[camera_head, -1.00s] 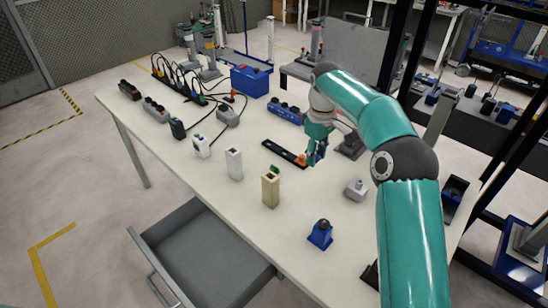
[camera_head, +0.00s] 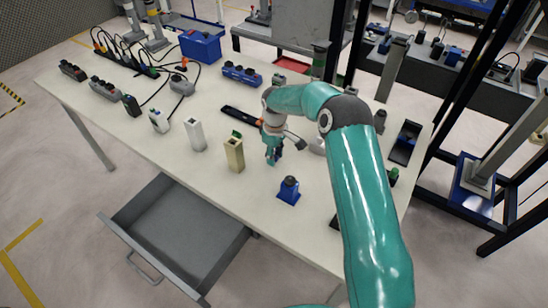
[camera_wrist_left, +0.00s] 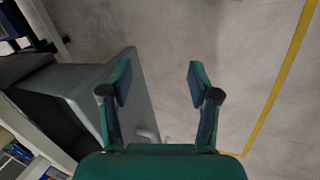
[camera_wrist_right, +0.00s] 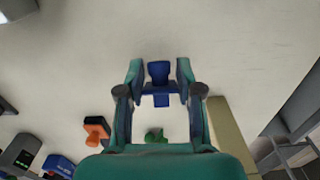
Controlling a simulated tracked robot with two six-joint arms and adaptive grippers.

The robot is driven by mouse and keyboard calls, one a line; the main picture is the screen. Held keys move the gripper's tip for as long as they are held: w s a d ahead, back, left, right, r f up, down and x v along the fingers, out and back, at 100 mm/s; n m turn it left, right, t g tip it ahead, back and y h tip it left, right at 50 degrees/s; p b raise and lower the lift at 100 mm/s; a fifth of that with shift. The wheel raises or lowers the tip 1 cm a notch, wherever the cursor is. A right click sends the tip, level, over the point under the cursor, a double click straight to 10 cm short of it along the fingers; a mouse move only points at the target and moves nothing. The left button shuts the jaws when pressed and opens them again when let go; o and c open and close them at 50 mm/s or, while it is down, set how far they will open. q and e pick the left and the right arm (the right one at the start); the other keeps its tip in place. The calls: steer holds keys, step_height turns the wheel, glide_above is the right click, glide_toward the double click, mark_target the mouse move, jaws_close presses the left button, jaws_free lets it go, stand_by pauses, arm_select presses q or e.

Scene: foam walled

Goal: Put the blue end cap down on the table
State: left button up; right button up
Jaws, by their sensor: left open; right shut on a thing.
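My right gripper (camera_head: 273,160) is low over the table (camera_head: 235,192), between the beige post and the blue block with a dark knob. It is shut on the blue end cap, which shows between its fingertips in the right wrist view (camera_wrist_right: 158,72). In the head view the cap is mostly hidden by the fingers, and I cannot tell whether it touches the table. My left gripper (camera_wrist_left: 158,85) is open and empty above the floor, beside the open drawer; it is out of the head view.
The beige post (camera_head: 234,158) stands left of my right gripper, the blue block (camera_head: 289,190) in front of it. A black strip (camera_head: 238,114) with an orange end lies behind. A white post (camera_head: 196,135) stands further left. The grey drawer (camera_head: 180,235) is open below the table.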

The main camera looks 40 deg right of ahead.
step_height(320, 180, down, 2)
steer(key=o, duration=0.9)
steer(key=shift+o, duration=0.2)
steer(key=shift+r, duration=0.1)
steer(key=shift+w+r, duration=0.1)
steer(key=shift+r, duration=0.1)
step_height(320, 180, up, 12)
steer(key=shift+f+b, duration=0.25)
steer(key=shift+b, duration=0.65)
